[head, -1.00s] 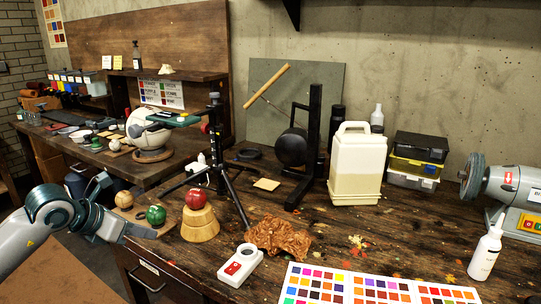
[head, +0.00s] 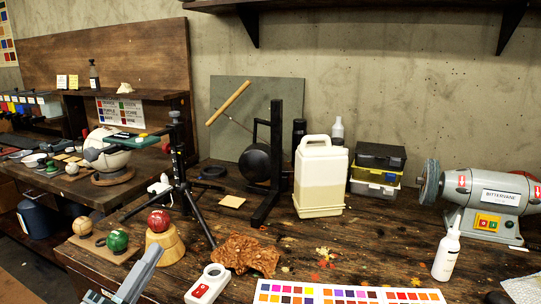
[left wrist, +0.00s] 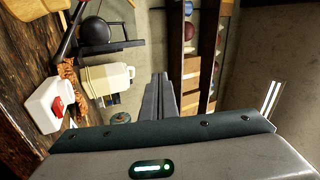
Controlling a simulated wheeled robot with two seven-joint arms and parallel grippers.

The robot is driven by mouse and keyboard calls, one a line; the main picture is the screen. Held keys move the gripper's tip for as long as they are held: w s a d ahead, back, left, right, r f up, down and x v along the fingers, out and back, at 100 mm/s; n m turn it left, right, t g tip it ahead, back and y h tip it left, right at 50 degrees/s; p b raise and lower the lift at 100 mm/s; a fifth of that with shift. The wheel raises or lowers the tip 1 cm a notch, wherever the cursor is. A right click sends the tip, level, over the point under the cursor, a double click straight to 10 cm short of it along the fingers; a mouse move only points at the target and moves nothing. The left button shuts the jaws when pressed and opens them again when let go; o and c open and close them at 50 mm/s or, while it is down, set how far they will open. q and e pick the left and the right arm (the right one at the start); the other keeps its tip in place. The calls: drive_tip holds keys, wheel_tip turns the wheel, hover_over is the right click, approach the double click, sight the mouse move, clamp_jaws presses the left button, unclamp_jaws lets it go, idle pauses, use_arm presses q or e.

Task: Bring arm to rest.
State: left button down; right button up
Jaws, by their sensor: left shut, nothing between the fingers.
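My left gripper (head: 153,252) reaches up from the bottom edge of the head view, in front of the balls' side of the bench. Its fingers are together and empty; they also show in the left wrist view (left wrist: 160,85). A red ball (head: 158,221) rests on a round wooden stand (head: 166,246). A green ball (head: 117,240) and a tan ball (head: 82,228) sit to the left on a small wooden board. The gripper appears close to the stand and green ball in the picture; whether it touches anything is unclear. My right gripper is not in view.
A black tripod (head: 178,180) stands behind the red ball. A white device (head: 207,284), a crumpled brown piece (head: 245,254) and a colour chart (head: 345,294) lie near the front. A white jug (head: 320,178), white bottle (head: 447,255) and grinder (head: 485,197) stand farther right.

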use_arm(q)
drive_tip(key=s+a+f+n+g+y, duration=0.2)
drive_tip(key=s+f+n+g+y, duration=0.15)
drive_tip(key=f+n, duration=0.35)
drive_tip(key=s+a+f+n+g+y, duration=0.25)
drive_tip(key=f+n+y, duration=0.2)
drive_tip(key=f, duration=0.55)
drive_tip(key=s+a+f+n+g+y, duration=0.35)
drive_tip(key=f+n, duration=0.25)
drive_tip(key=f, duration=0.2)
drive_tip(key=s+d+f+n+g+h, duration=0.1)
drive_tip(key=s+d+f+g, duration=0.35)
drive_tip(key=s+f, duration=0.4)
drive_tip(key=s+d+f+n+g+h, duration=0.15)
drive_tip(key=s+d+f+g, duration=0.35)
drive_tip(key=s, duration=0.7)
drive_tip(key=d+f+t, duration=0.1)
drive_tip(key=f, duration=1.6)
drive_tip(key=w+d+f+t+h, duration=0.1)
drive_tip(key=d+f, duration=0.1)
drive_tip(key=f, duration=1.5)
drive_tip(key=shift+w+d+f+m+t, duration=0.15)
drive_tip(key=shift+w+f+m+t, duration=0.1)
drive_tip(key=shift+m+t, duration=0.15)
